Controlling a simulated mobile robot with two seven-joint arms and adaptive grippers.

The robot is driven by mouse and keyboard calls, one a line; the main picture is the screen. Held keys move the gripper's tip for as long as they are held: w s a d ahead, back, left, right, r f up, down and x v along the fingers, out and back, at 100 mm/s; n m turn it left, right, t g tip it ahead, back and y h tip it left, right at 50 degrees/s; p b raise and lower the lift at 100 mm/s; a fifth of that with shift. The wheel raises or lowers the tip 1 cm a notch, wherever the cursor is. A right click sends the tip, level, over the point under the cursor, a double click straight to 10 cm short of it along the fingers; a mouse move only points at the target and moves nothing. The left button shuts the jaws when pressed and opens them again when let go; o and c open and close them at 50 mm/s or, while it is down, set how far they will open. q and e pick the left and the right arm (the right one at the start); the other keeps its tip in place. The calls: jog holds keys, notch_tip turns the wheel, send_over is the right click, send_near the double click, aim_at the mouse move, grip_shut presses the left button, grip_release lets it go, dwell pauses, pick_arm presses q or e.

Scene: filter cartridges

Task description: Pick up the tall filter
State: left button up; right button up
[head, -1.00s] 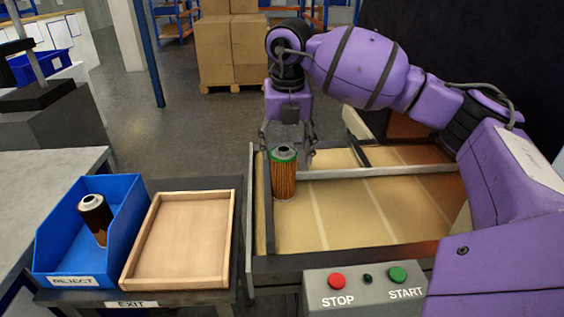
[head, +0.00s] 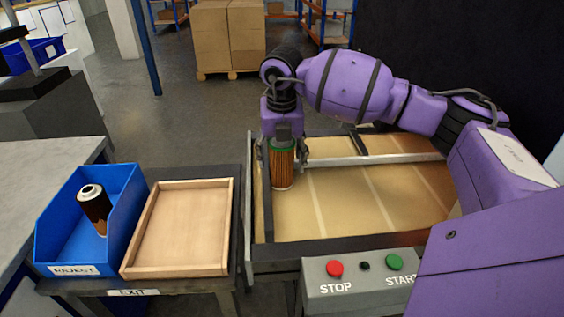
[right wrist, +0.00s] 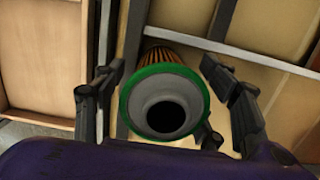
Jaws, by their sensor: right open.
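The tall filter (head: 282,166) stands upright on the tan conveyor at its left end. It has orange-brown pleats and a green top rim. My right gripper (head: 281,150) points down over it, with its fingers on either side of the filter's upper part. In the right wrist view the filter's green rim and dark round hole (right wrist: 166,112) lie between the spread fingers, with gaps on both sides. My right gripper is open. Its palm hides part of the filter's top in the head view. My left gripper is not in view.
A blue REJECT bin (head: 62,227) holds a dark, damaged-looking filter (head: 95,207). An empty wooden tray (head: 232,225) sits beside it on the EXIT stand. A metal guide bar (head: 375,160) crosses the conveyor (head: 345,207). A STOP/START box (head: 365,292) stands in front.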

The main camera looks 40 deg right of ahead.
jog(key=c, duration=1.2)
jog(key=shift+r, duration=0.15)
